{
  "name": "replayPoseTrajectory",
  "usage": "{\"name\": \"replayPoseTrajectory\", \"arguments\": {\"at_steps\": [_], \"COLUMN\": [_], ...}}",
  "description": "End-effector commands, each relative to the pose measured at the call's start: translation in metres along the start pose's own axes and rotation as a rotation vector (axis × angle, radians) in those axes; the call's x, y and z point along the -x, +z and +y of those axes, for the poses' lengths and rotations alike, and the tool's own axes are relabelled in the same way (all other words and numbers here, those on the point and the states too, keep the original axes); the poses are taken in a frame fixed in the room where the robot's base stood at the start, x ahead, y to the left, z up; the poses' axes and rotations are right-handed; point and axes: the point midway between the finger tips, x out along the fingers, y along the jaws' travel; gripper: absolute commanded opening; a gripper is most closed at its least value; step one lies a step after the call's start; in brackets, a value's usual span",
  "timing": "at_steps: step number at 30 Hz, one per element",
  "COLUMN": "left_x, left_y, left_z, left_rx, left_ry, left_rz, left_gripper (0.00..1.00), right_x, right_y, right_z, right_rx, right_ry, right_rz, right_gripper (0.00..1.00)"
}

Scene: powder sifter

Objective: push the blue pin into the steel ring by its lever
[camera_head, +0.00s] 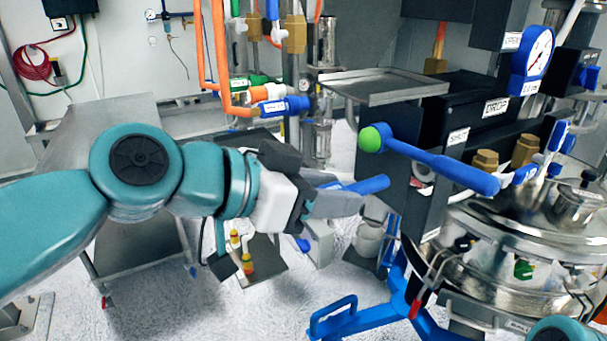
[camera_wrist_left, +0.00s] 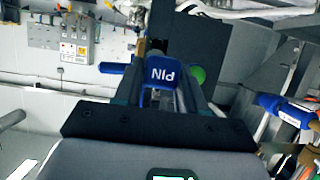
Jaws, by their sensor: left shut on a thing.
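The blue pin's lever, marked PIN, sits between the fingers of my left gripper (camera_wrist_left: 160,98) in the left wrist view; the blue lever (camera_wrist_left: 161,72) is near the middle. In the head view my left gripper (camera_head: 345,203) is shut on it, and a blue bar (camera_head: 368,185) shows beyond the grey fingers. A blue arm also sticks out to the left of the label in the left wrist view. I cannot make out the steel ring; the fingers hide the area around the pin. My right gripper is not in view.
A long blue handle (camera_head: 455,173) with a green knob (camera_head: 370,138) reaches out just above and right of my left gripper. The shiny steel vessel (camera_head: 500,250) stands at right. A steel tray (camera_head: 385,88) is behind. A blue frame (camera_head: 340,318) stands below.

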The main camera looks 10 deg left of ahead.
Motion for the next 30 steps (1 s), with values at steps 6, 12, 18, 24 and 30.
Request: {"name": "replayPoseTrajectory", "arguments": {"at_steps": [6, 12, 18, 24, 30], "left_x": [0.001, -0.002, -0.021, -0.039, -0.050], "left_y": [-0.001, -0.003, -0.011, -0.018, -0.022], "left_z": [0.000, 0.000, 0.000, -0.001, 0.000], "left_rx": [0.000, 0.002, 0.000, 0.001, 0.000], "left_ry": [0.000, 0.000, 0.001, -0.001, 0.000], "left_rz": [0.001, 0.001, 0.000, -0.001, 0.000], "left_gripper": [0.07, 0.07, 0.07, 0.07, 0.07], "right_x": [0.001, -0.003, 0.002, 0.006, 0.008], "right_y": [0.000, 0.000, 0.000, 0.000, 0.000], "right_z": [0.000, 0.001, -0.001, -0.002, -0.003], "right_rx": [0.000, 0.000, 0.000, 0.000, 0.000], "right_ry": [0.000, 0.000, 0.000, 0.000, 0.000], "right_rz": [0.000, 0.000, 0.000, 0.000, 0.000], "right_gripper": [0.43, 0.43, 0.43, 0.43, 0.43]}}
